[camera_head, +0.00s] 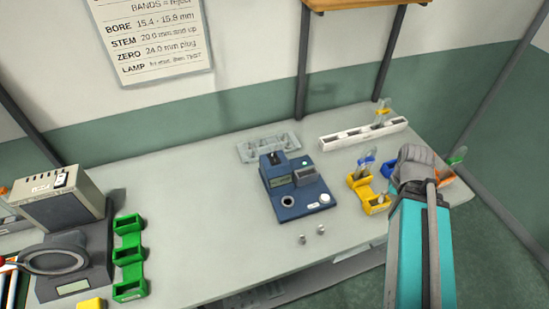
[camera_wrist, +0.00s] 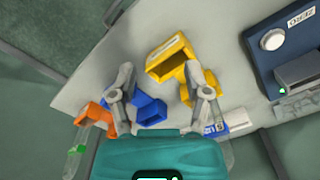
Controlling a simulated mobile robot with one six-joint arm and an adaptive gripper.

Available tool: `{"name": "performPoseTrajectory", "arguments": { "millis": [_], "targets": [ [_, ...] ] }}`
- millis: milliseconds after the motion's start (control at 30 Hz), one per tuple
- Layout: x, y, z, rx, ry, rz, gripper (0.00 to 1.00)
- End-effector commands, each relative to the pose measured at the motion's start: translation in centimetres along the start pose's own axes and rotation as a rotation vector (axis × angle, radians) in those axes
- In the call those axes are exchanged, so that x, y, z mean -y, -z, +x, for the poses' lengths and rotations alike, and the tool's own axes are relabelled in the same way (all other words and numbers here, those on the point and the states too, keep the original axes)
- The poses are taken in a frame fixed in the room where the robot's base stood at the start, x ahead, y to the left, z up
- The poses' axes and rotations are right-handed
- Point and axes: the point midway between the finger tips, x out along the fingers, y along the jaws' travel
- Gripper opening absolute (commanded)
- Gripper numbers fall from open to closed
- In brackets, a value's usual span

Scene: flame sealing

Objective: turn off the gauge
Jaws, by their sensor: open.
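The gauge (camera_head: 283,199) is a dark blue box near the middle of the bench in the head view. It has a white round button (camera_head: 324,198), a small display and a raised part with a green light (camera_head: 304,163). In the wrist view part of the gauge (camera_wrist: 258,62) shows at the upper right, with the white button (camera_wrist: 272,40) beside a ZERO label and a lit green light (camera_wrist: 282,91). My gripper (camera_head: 415,162) is to the right of the gauge, apart from it. In the wrist view my gripper (camera_wrist: 160,75) has its fingers spread, above the bins.
Yellow bins (camera_head: 377,206), a blue bin (camera_wrist: 149,110) and an orange bin (camera_wrist: 96,118) lie near my gripper. A white rack (camera_head: 345,140) stands behind. Two small metal pieces (camera_head: 320,230) lie in front of the gauge. Green bins (camera_head: 130,257) stand left; bench between is clear.

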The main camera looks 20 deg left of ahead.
Motion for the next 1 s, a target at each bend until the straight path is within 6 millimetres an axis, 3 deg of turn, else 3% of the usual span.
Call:
{"name": "performPoseTrajectory", "arguments": {
  "millis": [33, 333, 567, 1000],
  "targets": [
    [0.0, 0.0, 0.0, 0.0, 0.0, 0.0, 0.53],
    [1.2, 0.9, -0.6, -0.005, 0.0, -0.086, 0.0],
    [4.6, 3.0, -2.0, -0.018, 0.0, -0.316, 0.0],
    [14.7, 7.2, -5.3, -0.054, -0.008, -0.941, 0.0]
  ]
}}
